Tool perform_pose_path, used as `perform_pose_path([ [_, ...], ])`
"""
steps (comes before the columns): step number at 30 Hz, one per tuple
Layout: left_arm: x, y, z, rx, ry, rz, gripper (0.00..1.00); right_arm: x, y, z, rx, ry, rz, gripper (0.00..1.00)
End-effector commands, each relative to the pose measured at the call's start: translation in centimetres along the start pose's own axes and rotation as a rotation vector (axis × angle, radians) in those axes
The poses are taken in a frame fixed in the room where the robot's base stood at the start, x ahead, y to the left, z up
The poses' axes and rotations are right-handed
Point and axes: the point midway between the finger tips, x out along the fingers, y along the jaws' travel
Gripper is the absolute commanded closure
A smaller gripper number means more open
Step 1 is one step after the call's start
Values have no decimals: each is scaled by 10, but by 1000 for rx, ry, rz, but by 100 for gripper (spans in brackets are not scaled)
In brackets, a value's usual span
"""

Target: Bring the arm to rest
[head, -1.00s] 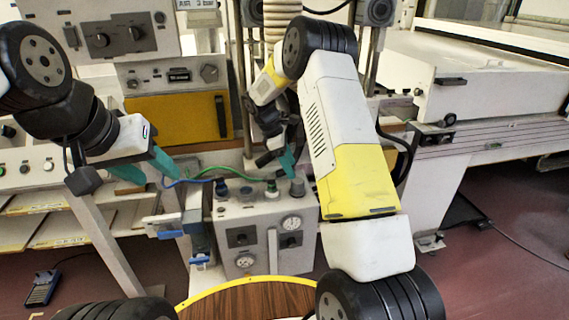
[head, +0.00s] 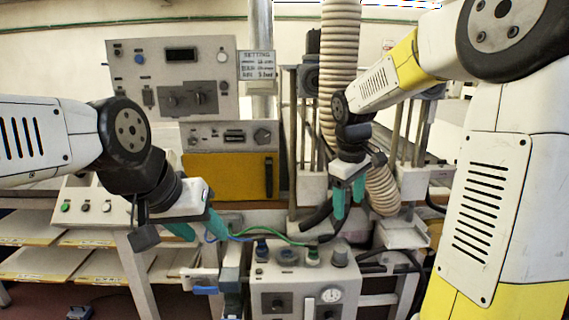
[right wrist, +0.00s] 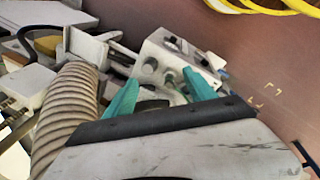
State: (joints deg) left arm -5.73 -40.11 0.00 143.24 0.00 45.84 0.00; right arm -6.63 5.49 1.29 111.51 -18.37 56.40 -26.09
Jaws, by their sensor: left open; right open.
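My right arm comes in from the right of the head view. Its gripper (head: 348,198) is open with teal fingers pointing down, empty, above the right part of the grey control box (head: 283,304). In the right wrist view, the two fingers of the right gripper (right wrist: 160,92) stand apart with nothing held between them, and the control box (right wrist: 163,50) lies beyond. My left arm comes in from the left. Its gripper (head: 199,228) is open and empty, left of the box's top; a blue and green hose passes close to its fingertips, and contact cannot be told.
A ribbed hose (head: 341,75) hangs behind the right gripper and runs close beside it in the right wrist view. A panel with a yellow door (head: 225,175) stands behind. Shelves (head: 45,228) are at left. Yellow cables (right wrist: 265,8) show in the right wrist view.

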Motion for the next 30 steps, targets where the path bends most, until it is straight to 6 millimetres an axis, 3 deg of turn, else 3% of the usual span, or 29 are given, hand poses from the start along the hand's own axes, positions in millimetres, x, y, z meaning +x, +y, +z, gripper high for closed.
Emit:
perform_pose_path([
  [1,0,0,0,0,0,0,53,-18,-10,14,64,45,4,36],
  [6,0,0,0,0,0,0,53,-55,-48,54,282,182,-14,36],
  [10,0,0,0,0,0,0,53,-72,-80,83,445,289,-39,36],
  [15,0,0,0,0,0,0,53,-81,-114,110,613,397,-81,36],
  [21,0,0,0,0,0,0,53,-82,-132,122,707,458,-111,36],
  [30,0,0,0,0,0,0,53,-81,-134,123,716,463,-114,36],
])
